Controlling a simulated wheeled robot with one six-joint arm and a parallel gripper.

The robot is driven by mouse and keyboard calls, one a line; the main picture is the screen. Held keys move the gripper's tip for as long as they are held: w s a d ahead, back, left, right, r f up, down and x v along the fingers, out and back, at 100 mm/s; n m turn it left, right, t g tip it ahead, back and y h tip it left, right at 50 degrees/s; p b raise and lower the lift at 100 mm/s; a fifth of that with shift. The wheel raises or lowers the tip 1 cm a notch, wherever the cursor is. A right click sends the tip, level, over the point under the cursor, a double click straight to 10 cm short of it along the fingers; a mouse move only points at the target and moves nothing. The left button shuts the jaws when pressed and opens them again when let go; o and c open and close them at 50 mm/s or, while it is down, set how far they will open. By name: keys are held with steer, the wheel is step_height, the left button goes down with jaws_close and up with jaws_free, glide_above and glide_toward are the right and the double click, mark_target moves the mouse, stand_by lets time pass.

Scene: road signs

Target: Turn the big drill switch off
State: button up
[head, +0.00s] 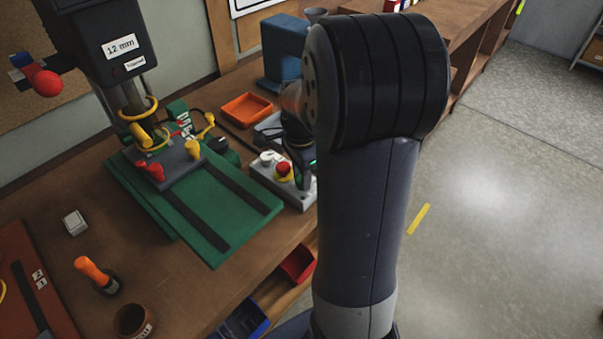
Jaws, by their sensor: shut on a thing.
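The big drill (110,50), a dark press with a "12 mm" label, stands over a green base (225,215) at the back left of the bench. A pale control box (306,197) to the right of this base carries a white knob (266,158) and a red button (284,169) on yellow. My gripper (303,178) points down onto the right part of the box, shut on the big drill switch there. My arm hides part of the gripper, and the switch itself is barely visible between the fingers. The switch's position cannot be read.
An orange tray (246,109) and a blue block (285,50) stand behind the box. A yellow clamp (150,135) and red handles (150,170) sit under the drill. Open floor lies right.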

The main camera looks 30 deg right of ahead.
steer(key=shift+m, duration=0.5)
steer(key=o, duration=1)
steer(key=shift+c, duration=0.2)
step_height(320, 180, up, 11)
steer(key=shift+w, duration=0.25)
steer(key=shift+f, duration=0.2)
steer(key=f, duration=1)
steer(key=shift+s+f, duration=0.25)
steer(key=shift+f, duration=0.05)
